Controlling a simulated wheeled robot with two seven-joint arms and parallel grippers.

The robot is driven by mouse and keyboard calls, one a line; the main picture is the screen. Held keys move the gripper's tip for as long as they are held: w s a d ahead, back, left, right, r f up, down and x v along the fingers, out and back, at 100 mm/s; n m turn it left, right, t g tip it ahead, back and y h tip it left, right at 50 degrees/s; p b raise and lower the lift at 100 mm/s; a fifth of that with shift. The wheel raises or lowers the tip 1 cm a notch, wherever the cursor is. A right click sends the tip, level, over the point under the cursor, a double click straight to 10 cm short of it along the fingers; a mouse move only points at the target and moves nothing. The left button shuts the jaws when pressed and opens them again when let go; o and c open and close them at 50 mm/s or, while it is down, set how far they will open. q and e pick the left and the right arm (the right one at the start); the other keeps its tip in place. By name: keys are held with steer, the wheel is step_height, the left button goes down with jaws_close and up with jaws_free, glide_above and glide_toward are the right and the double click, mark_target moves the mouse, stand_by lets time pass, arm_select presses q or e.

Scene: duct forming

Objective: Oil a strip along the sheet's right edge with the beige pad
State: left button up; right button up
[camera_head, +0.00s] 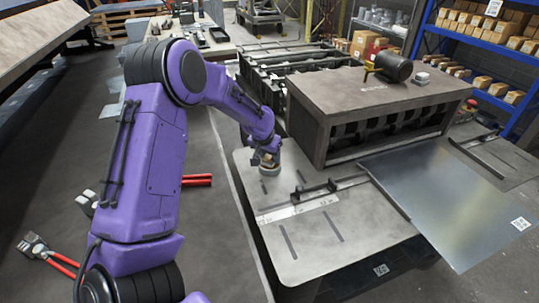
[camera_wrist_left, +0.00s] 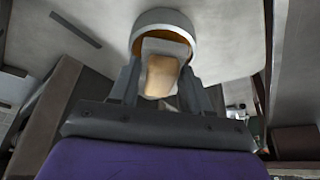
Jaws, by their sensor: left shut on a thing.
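The shiny metal sheet (camera_head: 450,195) lies at the right of the head view, reaching past the front of the machine table, with a QR label near its right corner. My left gripper (camera_head: 268,164) is over the left part of the grey machine table (camera_head: 345,235), well left of the sheet. It is shut on the beige pad (camera_wrist_left: 162,75), seen between the fingers in the left wrist view. A round pale dish (camera_wrist_left: 165,18) with an orange-brown inner wall is around or just beyond the pad; I cannot tell whether they touch. My right gripper is not in view.
A brown box-like housing (camera_head: 375,90) stands behind the sheet, with a black cylinder (camera_head: 393,66) and a small white item (camera_head: 423,78) on top. A black clamp bar (camera_head: 315,190) lies between gripper and sheet. Red-handled tools (camera_head: 197,180) lie at left.

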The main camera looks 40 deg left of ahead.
arm_select(q)
steer(key=shift+f, duration=0.4)
stand_by(0.9)
steer(key=shift+f, duration=0.1)
stand_by(1.6)
step_height(320, 180, up, 7)
steer(key=p, duration=0.7)
steer(key=shift+p, duration=0.4)
stand_by(0.4)
